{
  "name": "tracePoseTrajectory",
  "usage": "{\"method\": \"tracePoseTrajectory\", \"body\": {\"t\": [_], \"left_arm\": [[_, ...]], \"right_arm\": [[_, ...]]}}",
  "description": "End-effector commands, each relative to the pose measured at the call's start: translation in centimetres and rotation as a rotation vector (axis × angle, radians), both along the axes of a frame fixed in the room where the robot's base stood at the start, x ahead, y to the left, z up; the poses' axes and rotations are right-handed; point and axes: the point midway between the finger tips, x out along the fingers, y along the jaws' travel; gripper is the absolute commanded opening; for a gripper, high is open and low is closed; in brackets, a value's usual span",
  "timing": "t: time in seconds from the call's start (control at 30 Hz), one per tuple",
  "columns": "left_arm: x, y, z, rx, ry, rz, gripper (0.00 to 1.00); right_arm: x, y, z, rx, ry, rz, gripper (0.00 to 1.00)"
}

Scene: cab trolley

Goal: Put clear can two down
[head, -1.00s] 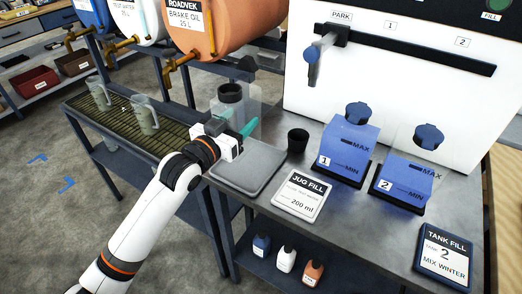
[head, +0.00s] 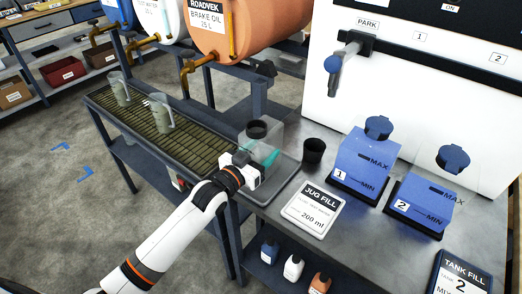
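A clear, boxy can (head: 284,133) with a dark round opening on top is in the middle of the head view, at the back of a grey tray (head: 284,188). The can looks upright. I cannot tell whether its base touches the tray, and no number on it can be read. My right gripper is not in view.
A small black cup (head: 313,150) stands right of the tray. Blue tanks 1 (head: 362,165) and 2 (head: 420,205) are further right. The jug fill card (head: 315,209) lies in front. Two clear jugs (head: 120,90) stand on the grating (head: 195,142). Taps hang above.

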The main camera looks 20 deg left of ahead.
Motion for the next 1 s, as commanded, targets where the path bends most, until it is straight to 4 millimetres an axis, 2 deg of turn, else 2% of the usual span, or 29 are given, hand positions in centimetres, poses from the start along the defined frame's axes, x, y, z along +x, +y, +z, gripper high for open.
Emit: {"method": "tracePoseTrajectory", "body": {"t": [0.27,0.3,0.43,0.77,0.87,1.0], "left_arm": [[0.0,0.0,-0.1,-0.001,-0.002,-0.001,0.19],[0.0,0.0,-0.2,0.0,-0.001,-0.001,0.61],[0.0,0.0,-0.2,0.0,-0.001,-0.001,0.81],[0.0,0.0,0.2,-0.001,-0.002,-0.001,0.81],[-1.1,0.3,-0.1,-0.001,0.001,-0.001,0.81],[-3.6,1.2,-0.2,0.0,0.001,-0.001,0.81]], "right_arm": [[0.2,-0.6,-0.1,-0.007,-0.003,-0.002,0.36],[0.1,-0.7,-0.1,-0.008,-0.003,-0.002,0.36],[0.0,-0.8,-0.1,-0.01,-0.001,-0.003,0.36],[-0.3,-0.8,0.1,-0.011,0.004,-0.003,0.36],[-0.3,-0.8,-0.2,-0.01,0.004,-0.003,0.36],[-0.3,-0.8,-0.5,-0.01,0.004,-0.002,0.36]]}}
